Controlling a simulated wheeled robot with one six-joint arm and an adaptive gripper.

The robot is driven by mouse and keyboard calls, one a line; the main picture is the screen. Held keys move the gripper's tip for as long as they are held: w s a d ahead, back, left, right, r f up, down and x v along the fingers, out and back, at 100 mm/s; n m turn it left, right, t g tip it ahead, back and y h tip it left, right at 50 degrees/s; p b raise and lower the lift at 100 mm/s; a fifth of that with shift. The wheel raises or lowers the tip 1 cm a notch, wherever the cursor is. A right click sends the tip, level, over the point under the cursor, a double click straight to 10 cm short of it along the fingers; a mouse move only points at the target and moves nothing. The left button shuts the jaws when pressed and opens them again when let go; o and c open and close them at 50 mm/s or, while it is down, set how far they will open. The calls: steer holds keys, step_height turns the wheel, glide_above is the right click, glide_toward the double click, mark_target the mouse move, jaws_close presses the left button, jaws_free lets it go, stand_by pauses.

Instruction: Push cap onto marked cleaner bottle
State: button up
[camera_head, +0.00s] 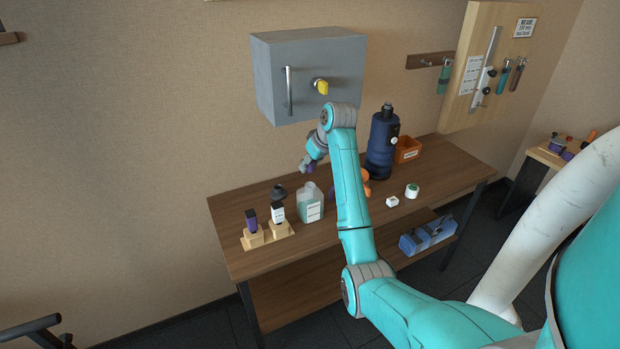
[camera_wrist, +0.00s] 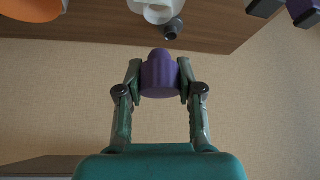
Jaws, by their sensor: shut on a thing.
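My gripper (camera_wrist: 160,84) is shut on a purple cap (camera_wrist: 160,76), which has a wide base and a narrower end. In the head view my gripper (camera_head: 309,165) is above the back of the workbench, and only a little purple shows at its tips. A translucent bottle (camera_head: 311,207) with pale green liquid and a white label stands upright on the bench below it. A pale bottle top (camera_wrist: 153,9) shows at the top edge of the wrist view, apart from the cap. Any mark on the label is too small to read.
Wooden stands (camera_head: 266,235) with dark-topped and purple-topped items are left of the bottle. A dark conical thing (camera_head: 279,192) is behind them. An orange object (camera_head: 364,187), partly behind my arm, is to the right. A grey wall cabinet (camera_head: 300,70) hangs above. A large blue bottle (camera_head: 381,150) stands further right.

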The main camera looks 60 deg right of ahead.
steer(key=shift+f, duration=0.25)
steer(key=shift+f, duration=2.25)
steer(key=shift+f, duration=0.4)
steer(key=o, duration=0.8)
steer(key=shift+o, duration=0.2)
steer(key=shift+r, duration=3)
